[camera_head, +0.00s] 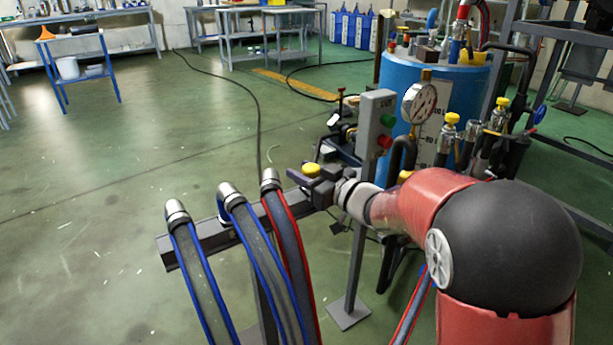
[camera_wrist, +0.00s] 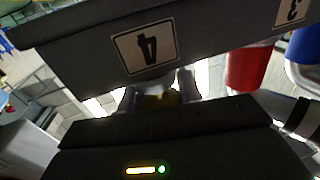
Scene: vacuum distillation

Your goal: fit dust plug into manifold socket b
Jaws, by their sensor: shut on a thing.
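The yellow dust plug (camera_head: 311,169) is at the right end of the dark hose rail in the head view. My gripper (camera_head: 306,180) is around it and shut on it. In the wrist view a bit of the yellow plug (camera_wrist: 160,98) shows between the two fingers, beside the rail face (camera_wrist: 215,40) labelled 4; most of it is hidden. I cannot tell whether the plug touches the rail. Several yellow-capped fittings (camera_head: 451,130) stand in front of the blue drum at right. I cannot tell which part is manifold socket b.
Three hoses with metal ends, one of them red-edged (camera_head: 287,240), hang from the rail (camera_head: 213,241) left of my gripper. A grey post with buttons (camera_head: 372,140), a pressure gauge (camera_head: 419,103) and a blue drum (camera_head: 400,80) stand close behind my arm. Open green floor lies left.

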